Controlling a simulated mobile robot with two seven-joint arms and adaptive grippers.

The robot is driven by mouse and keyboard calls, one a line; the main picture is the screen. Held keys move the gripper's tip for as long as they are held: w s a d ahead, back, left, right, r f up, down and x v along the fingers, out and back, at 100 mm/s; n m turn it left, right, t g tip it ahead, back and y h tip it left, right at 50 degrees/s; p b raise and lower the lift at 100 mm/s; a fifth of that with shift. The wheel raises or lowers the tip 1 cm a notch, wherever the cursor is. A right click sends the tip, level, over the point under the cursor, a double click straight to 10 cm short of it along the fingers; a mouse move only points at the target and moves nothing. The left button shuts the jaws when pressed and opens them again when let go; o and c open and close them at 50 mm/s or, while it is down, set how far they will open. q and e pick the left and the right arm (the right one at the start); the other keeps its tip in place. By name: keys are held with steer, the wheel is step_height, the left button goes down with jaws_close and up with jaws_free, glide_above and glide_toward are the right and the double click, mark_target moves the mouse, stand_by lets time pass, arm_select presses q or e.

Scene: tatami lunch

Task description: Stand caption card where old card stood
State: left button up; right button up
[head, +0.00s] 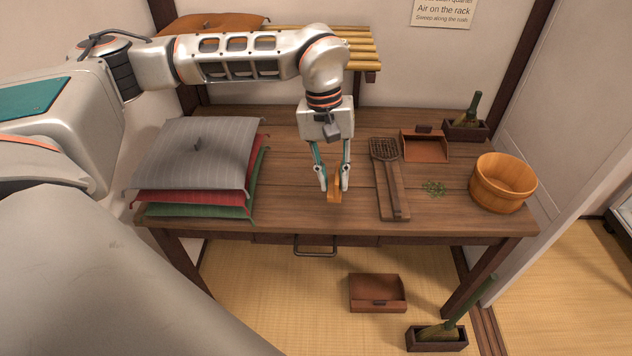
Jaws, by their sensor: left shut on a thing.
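My left gripper (334,182) reaches down from above to the middle of the wooden table, near its front edge. It is shut on a small orange-brown wooden piece (334,197) that shows between and just below the fingertips. I cannot tell whether this piece is the caption card or a holder for it, or whether it touches the tabletop. No other card shows standing on the table (290,208). My right gripper is not in view.
Stacked cushions (195,155) fill the table's left. A grater on a board (388,180), green scraps (434,188), a dustpan (424,147), a brush in a box (467,125) and a wooden tub (502,182) stand right. A notice (442,12) hangs behind; another dustpan (377,292) lies on the floor.

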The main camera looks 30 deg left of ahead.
arm_select(q)
steer(key=w+a+r+n+t+y+p, duration=0.1)
steer(key=w+a+r+n, duration=0.1)
steer(key=w+a+n, duration=0.5)
steer(key=w+a+r+n+t+y, duration=0.15)
steer(key=w+n, duration=0.25)
steer(key=n, duration=0.7)
steer(key=shift+h, duration=0.35)
step_height(320, 180, down, 15)
steer(key=shift+w+r+b, duration=0.1)
steer(key=shift+b, duration=0.4)
steer(key=shift+f, duration=2.65)
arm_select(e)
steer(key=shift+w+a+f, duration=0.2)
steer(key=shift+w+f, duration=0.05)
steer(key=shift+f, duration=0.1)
arm_select(q)
steer(key=shift+f, duration=0.15)
steer(key=o, duration=0.9)
steer(key=shift+o, duration=0.2)
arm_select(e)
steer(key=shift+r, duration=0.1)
